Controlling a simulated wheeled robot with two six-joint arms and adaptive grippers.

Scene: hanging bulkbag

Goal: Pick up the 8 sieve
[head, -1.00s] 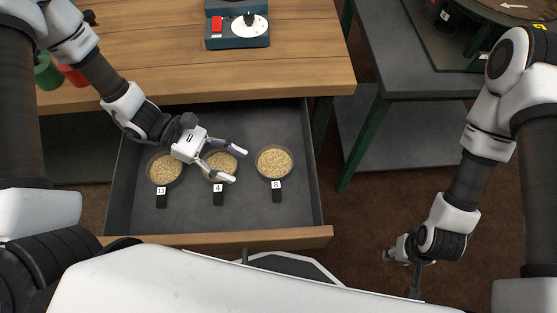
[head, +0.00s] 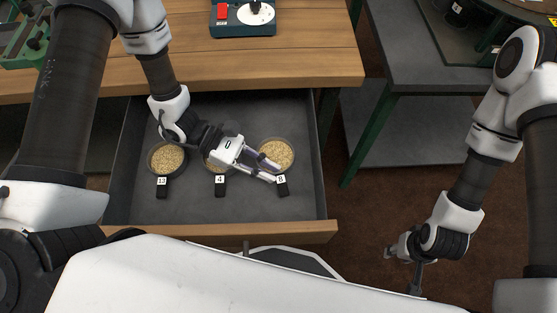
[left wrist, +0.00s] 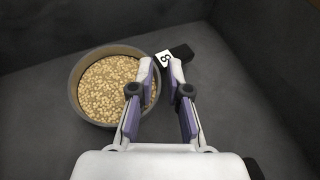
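The 8 sieve (head: 277,152) is a round dark pan of pale grain at the right of the open drawer, with a black handle (head: 283,190) and a white "8" label. My left gripper (head: 278,173) is low at its handle side, fingers apart. In the left wrist view, one finger overlaps the rim of the sieve (left wrist: 100,92); the other is just short of the handle (left wrist: 181,51). The handle base is partly hidden by the fingers; I cannot tell whether they touch it. My right gripper (head: 405,262) hangs over the floor at right, too unclear to read.
The 4 sieve (head: 213,167), partly covered by my left gripper, and the 13 sieve (head: 167,157) stand left in the drawer (head: 250,206). The wooden table (head: 300,62) is above it, with a teal device (head: 243,28). A grey table (head: 420,70) stands right.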

